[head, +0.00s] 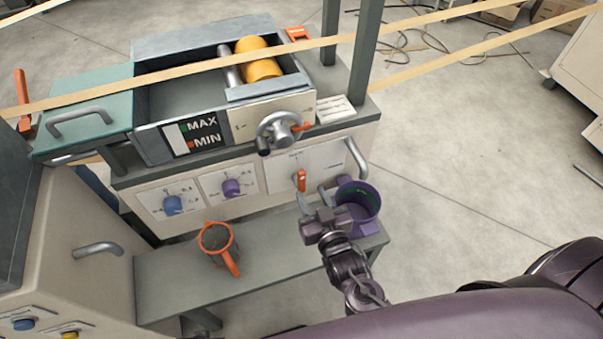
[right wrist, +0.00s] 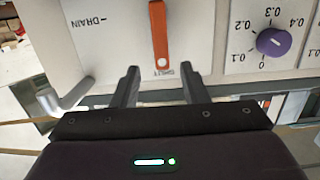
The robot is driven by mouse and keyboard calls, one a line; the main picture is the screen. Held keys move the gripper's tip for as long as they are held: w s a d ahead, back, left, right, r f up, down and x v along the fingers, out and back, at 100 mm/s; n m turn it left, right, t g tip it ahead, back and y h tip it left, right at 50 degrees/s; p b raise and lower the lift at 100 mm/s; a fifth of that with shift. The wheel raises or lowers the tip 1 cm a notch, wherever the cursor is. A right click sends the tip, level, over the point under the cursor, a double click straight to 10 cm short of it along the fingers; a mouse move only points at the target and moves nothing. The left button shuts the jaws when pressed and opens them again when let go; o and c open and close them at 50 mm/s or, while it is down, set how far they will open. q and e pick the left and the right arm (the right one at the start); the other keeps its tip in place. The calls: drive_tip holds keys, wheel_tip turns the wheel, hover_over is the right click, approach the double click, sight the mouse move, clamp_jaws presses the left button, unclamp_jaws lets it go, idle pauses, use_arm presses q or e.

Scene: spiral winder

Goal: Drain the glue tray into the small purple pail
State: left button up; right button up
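The glue tray (head: 185,95) is a grey open box with MAX and MIN marks on its front and a yellow roller (head: 262,62) in it. An orange lever (head: 300,180) is on the white front panel below. In the right wrist view the lever (right wrist: 158,30) runs up and down, with a DRAIN mark off to its left. The small purple pail (head: 372,212) stands upright on the low shelf's right end, partly behind my right gripper (head: 315,195). That gripper (right wrist: 160,80) is open and empty, its fingers just short of the lever's end. My left gripper is out of view.
An orange jug (head: 215,240) stands on the low grey shelf (head: 280,255). A blue knob (head: 172,205) and a purple knob (head: 231,187) sit on the panel. A handwheel (head: 280,132) and a grey handle (head: 357,158) project nearby. Tan strips cross above the tray.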

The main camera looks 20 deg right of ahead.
sight(303, 177)
drive_tip(key=shift+t, duration=0.7)
drive_tip(key=w, duration=0.7)
drive_tip(key=shift+w+a+r, duration=0.15)
drive_tip(key=shift+a, duration=0.05)
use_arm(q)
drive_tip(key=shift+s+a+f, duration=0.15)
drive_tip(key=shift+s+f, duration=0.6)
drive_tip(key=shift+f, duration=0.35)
use_arm(e)
clamp_jaws()
